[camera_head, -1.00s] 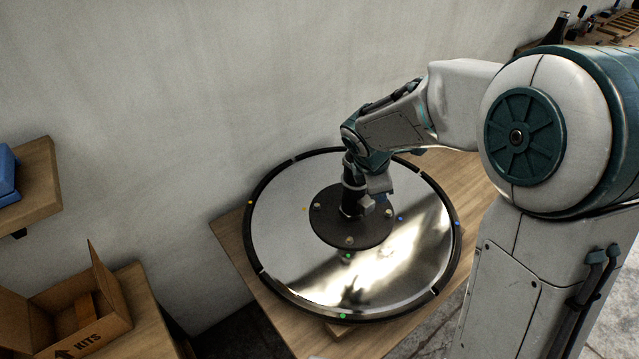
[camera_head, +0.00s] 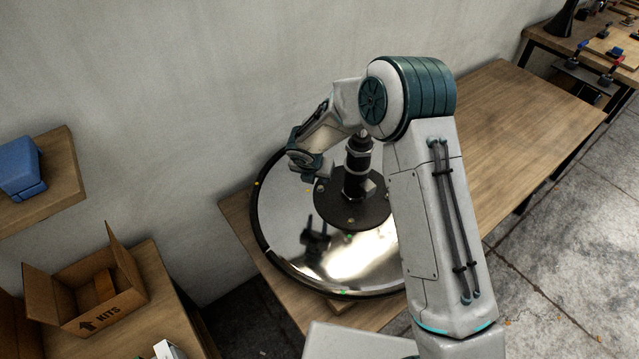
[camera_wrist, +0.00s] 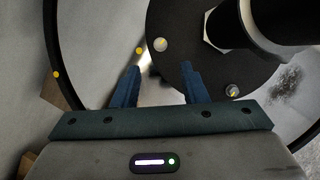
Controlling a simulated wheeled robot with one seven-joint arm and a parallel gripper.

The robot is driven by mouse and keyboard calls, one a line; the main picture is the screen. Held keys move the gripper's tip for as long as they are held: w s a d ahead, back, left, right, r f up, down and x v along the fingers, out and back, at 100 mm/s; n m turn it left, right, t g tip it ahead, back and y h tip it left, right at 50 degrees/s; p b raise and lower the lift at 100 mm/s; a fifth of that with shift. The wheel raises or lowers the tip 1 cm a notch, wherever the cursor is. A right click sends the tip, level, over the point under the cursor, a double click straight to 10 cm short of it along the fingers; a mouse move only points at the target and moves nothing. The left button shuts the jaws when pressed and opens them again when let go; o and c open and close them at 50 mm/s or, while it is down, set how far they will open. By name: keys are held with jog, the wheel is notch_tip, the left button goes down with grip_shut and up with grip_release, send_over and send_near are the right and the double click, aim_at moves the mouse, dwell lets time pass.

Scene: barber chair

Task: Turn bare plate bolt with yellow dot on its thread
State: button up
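A round, mirror-like chair base (camera_head: 290,240) lies on the wooden table, with a black plate (camera_head: 375,213) and a dark upright column (camera_head: 357,170) at its centre. In the wrist view a pale bolt (camera_wrist: 161,44) stands near the plate edge, beside a yellow dot (camera_wrist: 139,50) on the disc. A second bolt (camera_wrist: 232,90) sits farther right with a yellowish mark. Thread dots are too small to tell surely. My gripper (camera_wrist: 160,68) is open and empty, its blue fingers pointing toward the pale bolt, apart from it. The head view hides the fingertips.
Another yellow dot (camera_wrist: 56,74) marks the black rim. A cardboard box (camera_head: 85,300) stands at left, below a shelf (camera_head: 60,190). The table (camera_head: 500,150) right of my arm is clear.

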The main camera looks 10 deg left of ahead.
aim_at(320, 188)
jog(key=p+x, duration=0.1)
jog(key=x, duration=0.8)
jog(key=shift+p, duration=0.35)
grip_shut()
